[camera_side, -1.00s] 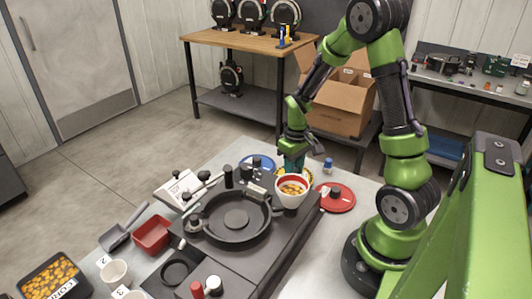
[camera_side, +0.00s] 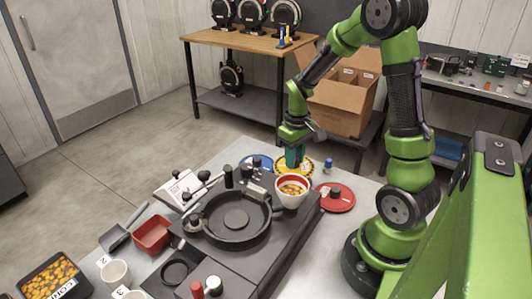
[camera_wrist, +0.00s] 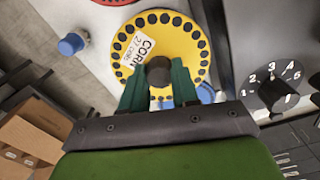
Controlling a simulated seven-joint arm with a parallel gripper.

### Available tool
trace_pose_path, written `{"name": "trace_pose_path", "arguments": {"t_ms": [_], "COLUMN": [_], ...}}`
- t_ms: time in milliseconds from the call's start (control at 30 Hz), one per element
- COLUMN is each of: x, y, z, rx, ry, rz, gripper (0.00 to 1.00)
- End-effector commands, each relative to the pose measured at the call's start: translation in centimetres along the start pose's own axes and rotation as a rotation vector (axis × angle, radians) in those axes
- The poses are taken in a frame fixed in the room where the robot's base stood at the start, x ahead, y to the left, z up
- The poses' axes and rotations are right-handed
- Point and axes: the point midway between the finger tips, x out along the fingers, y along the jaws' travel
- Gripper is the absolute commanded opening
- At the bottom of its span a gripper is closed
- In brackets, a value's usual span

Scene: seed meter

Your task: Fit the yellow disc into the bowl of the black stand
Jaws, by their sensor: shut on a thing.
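The yellow disc (camera_wrist: 190,45) has a ring of dark holes and a white CORN label. It fills the upper middle of the wrist view. In the side view the yellow disc (camera_side: 305,168) is partly hidden behind my gripper and a white cup. My gripper (camera_side: 294,161) is shut on the disc's dark centre knob, between its green fingers (camera_wrist: 160,80) in the wrist view. The disc appears raised off the table. The black stand (camera_side: 285,252) carries a wide round bowl (camera_side: 262,225), left of and nearer the camera than my gripper. The bowl looks empty apart from its centre hub.
A white cup with a red inside (camera_side: 291,201) holding corn stands at the stand's right, between bowl and gripper. A red disc (camera_side: 342,203) lies right, a blue disc (camera_side: 258,161) behind left. A small blue-topped item (camera_side: 328,166) stands behind. A lever box (camera_side: 180,190) is left.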

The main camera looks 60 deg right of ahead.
Motion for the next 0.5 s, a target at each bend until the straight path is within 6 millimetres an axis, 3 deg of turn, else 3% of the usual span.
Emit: {"name": "trace_pose_path", "arguments": {"t_ms": [200, 500], "x": [-7.7, -15.2], "y": [0.0, 0.0], "z": [-0.2, -0.1], "rx": [0.001, 0.001], "ry": [0.012, 0.006], "rz": [0.002, 0.002], "gripper": [0.00, 0.00]}}
